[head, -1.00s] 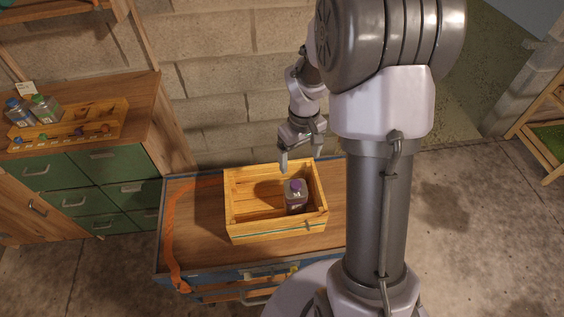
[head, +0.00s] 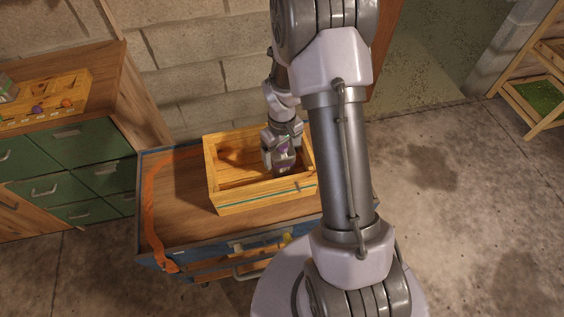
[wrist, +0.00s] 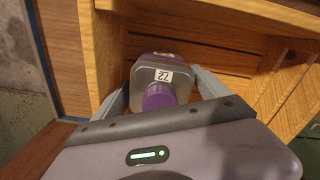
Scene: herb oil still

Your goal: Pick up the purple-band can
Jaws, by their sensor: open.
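The purple-band can (wrist: 148,76) is a grey container with a purple cap and a white label reading 72. It stands in the wooden crate (head: 245,201), near its right end. In the head view the can (head: 284,170) is mostly hidden by my gripper (head: 282,160), which has reached down into the crate. In the wrist view my gripper (wrist: 161,84) is open, with one finger on each side of the can. I cannot tell whether either finger touches it. The cap points toward the wrist camera.
The crate's walls stand close around my gripper. The crate rests on a wood-topped cart (head: 180,235) with an orange strap (head: 153,215) along its left side. A green-drawered cabinet (head: 95,180) stands at left, with a wooden tray (head: 72,88) on top.

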